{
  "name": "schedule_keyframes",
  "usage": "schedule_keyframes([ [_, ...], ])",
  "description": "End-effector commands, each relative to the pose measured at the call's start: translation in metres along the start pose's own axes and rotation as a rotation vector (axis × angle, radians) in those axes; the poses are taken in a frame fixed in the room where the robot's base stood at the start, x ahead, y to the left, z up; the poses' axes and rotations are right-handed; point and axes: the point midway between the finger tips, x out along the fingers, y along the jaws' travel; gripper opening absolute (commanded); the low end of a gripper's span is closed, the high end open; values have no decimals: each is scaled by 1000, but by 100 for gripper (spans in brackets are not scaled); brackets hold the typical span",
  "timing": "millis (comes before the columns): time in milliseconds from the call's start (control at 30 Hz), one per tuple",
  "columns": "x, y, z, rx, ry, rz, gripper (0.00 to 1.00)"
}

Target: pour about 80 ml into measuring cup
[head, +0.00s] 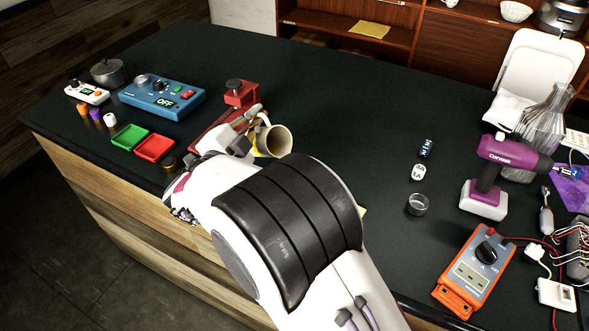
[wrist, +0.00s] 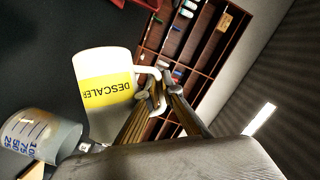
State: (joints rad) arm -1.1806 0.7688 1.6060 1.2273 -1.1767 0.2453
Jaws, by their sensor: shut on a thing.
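My gripper (head: 258,117) is shut on the handle of a white mug (head: 284,141) above the dark counter. In the wrist view, the fingers (wrist: 162,92) close around the handle, and the mug (wrist: 103,62) shows a yellow band that reads DESCALER. The mug looks tilted in the head view. The clear measuring cup (wrist: 38,135), with blue graduation marks, is at the lower left of the wrist view, close to the mug. I cannot tell its liquid level or see a stream. I cannot make it out in the head view, where my arm covers that area.
A red stand (head: 240,93), a red tray (head: 154,147) and a green tray (head: 129,137) lie left of my gripper. A blue control box (head: 162,97) stands behind the trays.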

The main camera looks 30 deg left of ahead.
Motion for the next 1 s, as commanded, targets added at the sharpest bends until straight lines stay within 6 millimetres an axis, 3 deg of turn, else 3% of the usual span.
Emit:
schedule_keyframes([
  [1000, 8, 14, 27, -229, -48, 94, 0],
])
